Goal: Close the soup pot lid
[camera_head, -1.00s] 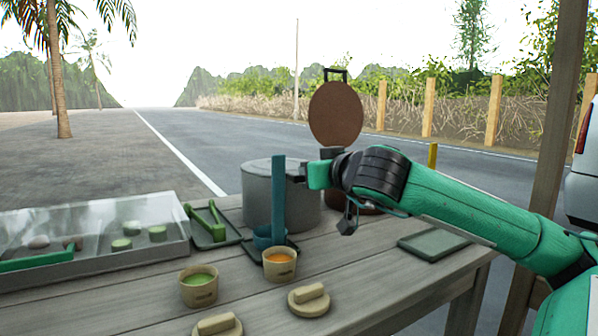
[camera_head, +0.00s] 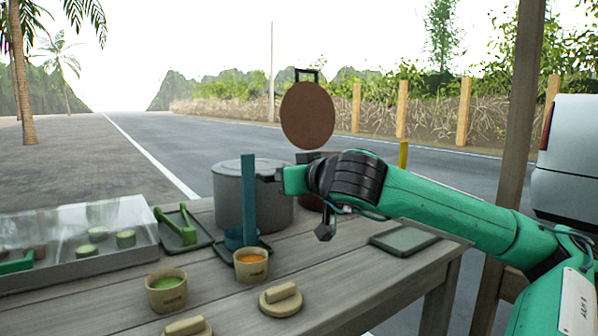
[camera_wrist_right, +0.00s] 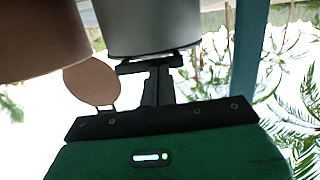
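A brown soup pot stands mostly hidden behind my right arm, its edge showing in the head view (camera_head: 312,201). Its round brown lid (camera_head: 307,116) is raised upright above it, with a black handle on top. In the wrist view the lid (camera_wrist_right: 92,84) and the brown pot (camera_wrist_right: 38,38) are at the left. My right gripper (camera_head: 269,177) points left at the side of a grey pot (camera_head: 236,198). In the wrist view its dark fingers (camera_wrist_right: 158,72) look together, just by the grey pot's (camera_wrist_right: 152,25) edge; contact is unclear. My left gripper is not in view.
A blue upright (camera_head: 249,197) stands in front of the grey pot. Two cups, orange (camera_head: 251,267) and green (camera_head: 167,293), and a loose cup lid (camera_head: 281,299) are near the front. A clear case (camera_head: 80,240) and a tongs tray (camera_head: 190,239) are left; an empty tray (camera_head: 403,239) is right.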

